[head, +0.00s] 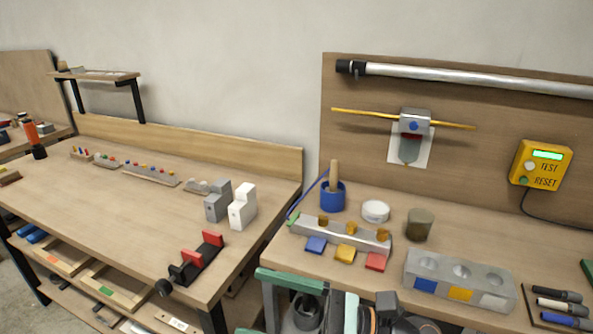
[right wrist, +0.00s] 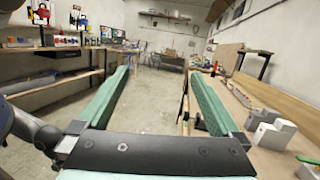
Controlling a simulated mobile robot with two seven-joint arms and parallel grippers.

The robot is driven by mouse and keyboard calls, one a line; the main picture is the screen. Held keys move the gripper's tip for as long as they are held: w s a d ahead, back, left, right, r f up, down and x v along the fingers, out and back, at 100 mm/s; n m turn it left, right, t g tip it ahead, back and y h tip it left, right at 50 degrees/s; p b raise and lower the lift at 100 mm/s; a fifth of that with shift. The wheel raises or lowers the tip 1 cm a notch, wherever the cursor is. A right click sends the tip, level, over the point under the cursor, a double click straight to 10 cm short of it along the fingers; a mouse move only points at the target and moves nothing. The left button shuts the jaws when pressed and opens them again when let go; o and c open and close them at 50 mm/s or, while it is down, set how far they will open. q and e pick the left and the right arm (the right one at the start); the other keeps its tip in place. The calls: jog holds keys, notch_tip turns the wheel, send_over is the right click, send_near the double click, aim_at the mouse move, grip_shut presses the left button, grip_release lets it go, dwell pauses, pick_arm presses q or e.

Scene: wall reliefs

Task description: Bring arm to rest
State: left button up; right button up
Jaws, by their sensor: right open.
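My right gripper (right wrist: 158,75) fills the lower part of the right wrist view. Its two green fingers stand wide apart with nothing between them, only bare floor beyond. In the head view the right arm shows at the bottom edge, in front of the right-hand bench, and is partly cut off. The gripper is clear of the bench tops in the right wrist view, beside the bench with the grey block (head: 217,202) and white block (head: 243,207). My left gripper is in neither view.
The left bench (head: 120,195) holds a black-and-red fixture (head: 196,259) near its front edge. The right bench (head: 468,235) carries a blue cup (head: 333,196), a grey three-hole block (head: 459,282) and markers. A yellow test box (head: 541,165) hangs behind. Open floor (right wrist: 150,100) lies between the benches.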

jog(key=w+d+f+m+t+h+p, duration=0.15)
jog(key=d+f+m+t+h, duration=0.3)
jog(key=m, duration=0.75)
jog(key=w+d+f+m+t+h, duration=0.3)
jog(key=d+f+m+t+h, duration=0.15)
jog(key=m, duration=0.65)
jog(key=w+d+f+m+t+h+p, duration=0.15)
jog(key=d+f+m+t+h, duration=0.35)
jog(key=m, duration=0.7)
jog(key=s+d+f+m+g+h, duration=0.2)
jog(key=s+d+f+m+g, duration=0.1)
jog(key=s+f+m, duration=0.4)
jog(key=s+d+f+m+g+h, duration=0.1)
jog(key=s+d+f+m+g, duration=0.2)
jog(key=s+f+m, duration=0.4)
notch_tip(320, 180, down, 6)
jog(key=shift+d+r+m+g+h, duration=0.15)
jog(key=shift+d+m+g+h, duration=0.2)
jog(key=shift+m+g, duration=0.35)
jog(key=shift+a, duration=0.1)
